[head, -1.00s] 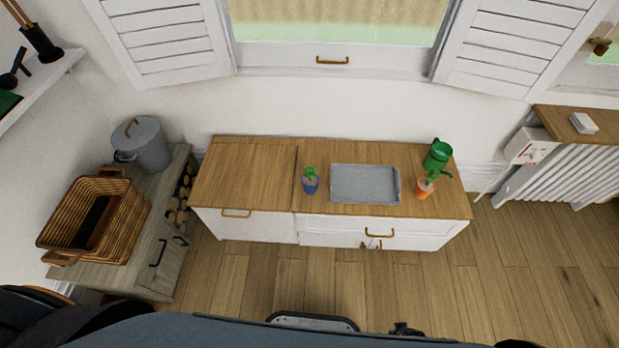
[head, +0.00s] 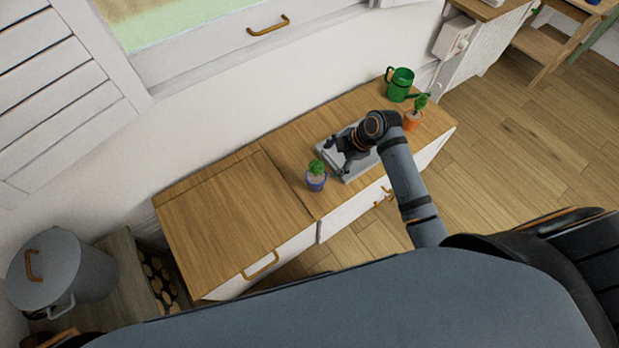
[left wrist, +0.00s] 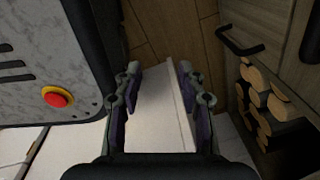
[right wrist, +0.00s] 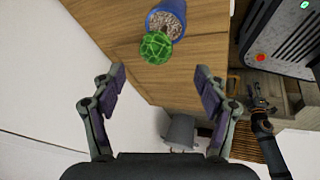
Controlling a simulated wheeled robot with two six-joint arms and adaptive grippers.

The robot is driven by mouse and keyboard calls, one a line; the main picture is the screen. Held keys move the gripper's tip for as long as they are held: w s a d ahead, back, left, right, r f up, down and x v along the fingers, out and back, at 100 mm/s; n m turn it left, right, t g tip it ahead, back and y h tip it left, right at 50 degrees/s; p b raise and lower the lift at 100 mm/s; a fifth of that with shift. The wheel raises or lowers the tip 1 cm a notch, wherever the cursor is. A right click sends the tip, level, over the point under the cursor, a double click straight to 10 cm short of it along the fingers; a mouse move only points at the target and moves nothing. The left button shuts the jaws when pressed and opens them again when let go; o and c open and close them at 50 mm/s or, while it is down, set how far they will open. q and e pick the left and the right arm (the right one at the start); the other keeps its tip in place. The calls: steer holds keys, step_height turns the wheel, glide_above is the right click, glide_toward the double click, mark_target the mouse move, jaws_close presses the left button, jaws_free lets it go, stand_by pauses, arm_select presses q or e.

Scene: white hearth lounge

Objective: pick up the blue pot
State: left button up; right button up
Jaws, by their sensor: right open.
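The blue pot (head: 316,183) stands upright on the wooden cabinet top (head: 230,215), with a round green plant (head: 317,167) in it. In the right wrist view the blue pot (right wrist: 178,10) is at the top edge, partly cut off, its plant toward me. My right gripper (head: 343,158) is over the tray, just right of the pot in the head view. Its open, empty fingers (right wrist: 160,78) are apart from the pot, which lies beyond the tips. My left gripper (left wrist: 160,72) is open with nothing between its fingers; the head view does not show it.
A grey tray (head: 356,173) lies right of the blue pot, partly hidden by my right arm. An orange pot (head: 413,122) with a plant and a green watering can (head: 400,84) stand farther right. The cabinet top left of the blue pot is clear.

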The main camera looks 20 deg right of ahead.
mark_target(320, 165)
steer(key=x, duration=0.3)
steer(key=shift+w+a+f, duration=0.1)
steer(key=shift+f, duration=0.05)
steer(key=shift+w+a+f+b, duration=0.15)
steer(key=shift+a+f+b, duration=0.2)
steer(key=shift+f, duration=0.15)
steer(key=x, duration=0.5)
steer(key=shift+w+r+b, duration=0.1)
steer(key=shift+w+b, duration=0.2)
steer(key=shift+b, duration=0.05)
arm_select(q)
steer(key=shift+w+a+f, duration=0.1)
steer(key=shift+w+f, duration=0.4)
steer(key=shift+f, duration=0.2)
arm_select(e)
steer(key=shift+c, duration=1)
arm_select(q)
steer(key=shift+a, duration=0.15)
arm_select(e)
jaws_close()
